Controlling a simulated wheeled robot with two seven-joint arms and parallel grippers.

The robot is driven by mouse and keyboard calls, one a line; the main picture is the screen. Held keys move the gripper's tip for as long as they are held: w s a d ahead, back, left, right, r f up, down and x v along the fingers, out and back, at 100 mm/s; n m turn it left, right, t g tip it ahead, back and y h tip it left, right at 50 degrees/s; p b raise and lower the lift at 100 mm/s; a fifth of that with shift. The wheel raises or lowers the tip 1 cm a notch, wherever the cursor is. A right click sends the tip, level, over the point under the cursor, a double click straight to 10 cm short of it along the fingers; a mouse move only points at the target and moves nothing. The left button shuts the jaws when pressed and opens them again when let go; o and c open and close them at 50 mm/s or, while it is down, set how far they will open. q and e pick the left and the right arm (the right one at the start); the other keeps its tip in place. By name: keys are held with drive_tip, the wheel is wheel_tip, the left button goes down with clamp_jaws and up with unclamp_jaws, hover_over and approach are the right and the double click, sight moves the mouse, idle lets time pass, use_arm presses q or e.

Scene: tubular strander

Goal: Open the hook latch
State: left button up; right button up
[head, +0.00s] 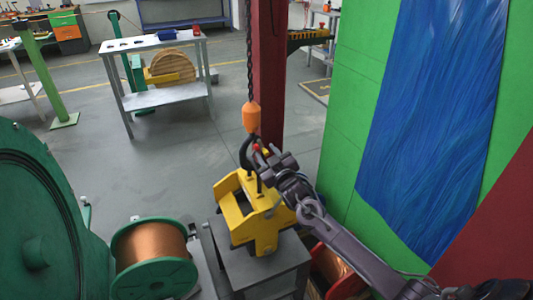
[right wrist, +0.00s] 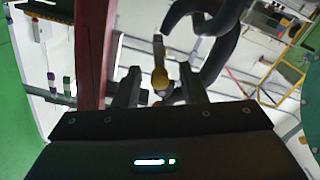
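A black hook (head: 245,152) hangs under the orange hook block (head: 251,117) on a chain. It is also large and dark in the right wrist view (right wrist: 222,45). In that view the latch (right wrist: 160,78), a narrow piece with a yellow end, shows between the fingers of my right gripper (right wrist: 159,72). The fingers are apart, with a visible gap on each side of the latch. In the head view my right gripper (head: 265,160) is beside the hook and partly hides it. My left gripper is in neither view.
A yellow lifting frame (head: 232,217) stands below the hook on a grey stand (head: 270,269). A copper wire spool (head: 152,250) is left of it. A dark red post (head: 269,70) rises behind the hook, and a green wall (head: 352,110) is close on the right.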

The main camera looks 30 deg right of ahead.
drive_tip(key=shift+w, duration=0.35)
clamp_jaws()
